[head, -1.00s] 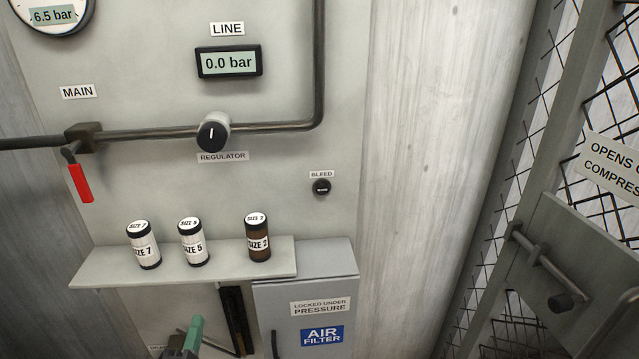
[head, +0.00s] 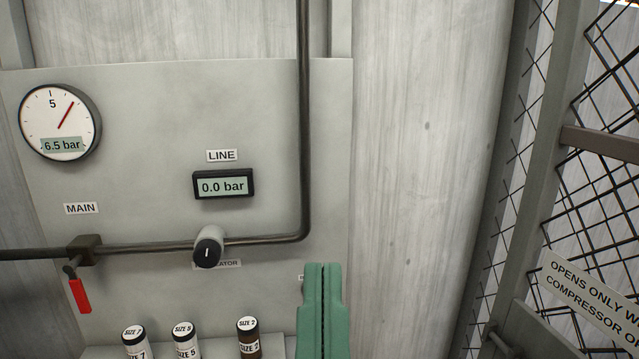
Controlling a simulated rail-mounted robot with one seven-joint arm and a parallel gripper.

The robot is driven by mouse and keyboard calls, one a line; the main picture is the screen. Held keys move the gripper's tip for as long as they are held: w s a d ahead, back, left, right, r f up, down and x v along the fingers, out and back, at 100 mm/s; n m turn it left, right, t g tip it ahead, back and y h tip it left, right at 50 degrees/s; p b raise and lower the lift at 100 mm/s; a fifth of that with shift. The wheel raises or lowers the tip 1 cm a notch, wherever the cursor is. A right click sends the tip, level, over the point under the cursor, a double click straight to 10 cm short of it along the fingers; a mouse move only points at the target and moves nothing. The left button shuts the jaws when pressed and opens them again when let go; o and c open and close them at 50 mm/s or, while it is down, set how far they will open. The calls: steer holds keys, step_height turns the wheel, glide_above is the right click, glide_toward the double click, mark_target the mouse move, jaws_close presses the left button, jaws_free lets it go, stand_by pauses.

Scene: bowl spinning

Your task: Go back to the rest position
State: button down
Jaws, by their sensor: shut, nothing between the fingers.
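My gripper (head: 323,266) shows at the bottom centre of the head view, its green fingers pointing up and pressed together with nothing between them. It stands in front of the panel, right of the canisters and below the pipe's bend. It hides the bleed valve and most of its label.
The panel holds a round gauge (head: 60,122) at 6.5 bar, a line display (head: 223,186) at 0.0 bar, a regulator knob (head: 208,252) and a red main lever (head: 79,295) hanging down. Three canisters (head: 187,340) stand on a shelf. A mesh gate (head: 610,110) is at right.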

step_height(320, 180, up, 30)
steer(key=p, duration=2.6)
steer(key=shift+a+r+p, duration=0.2)
steer(key=shift+p, duration=0.2)
steer(key=shift+f, duration=0.1)
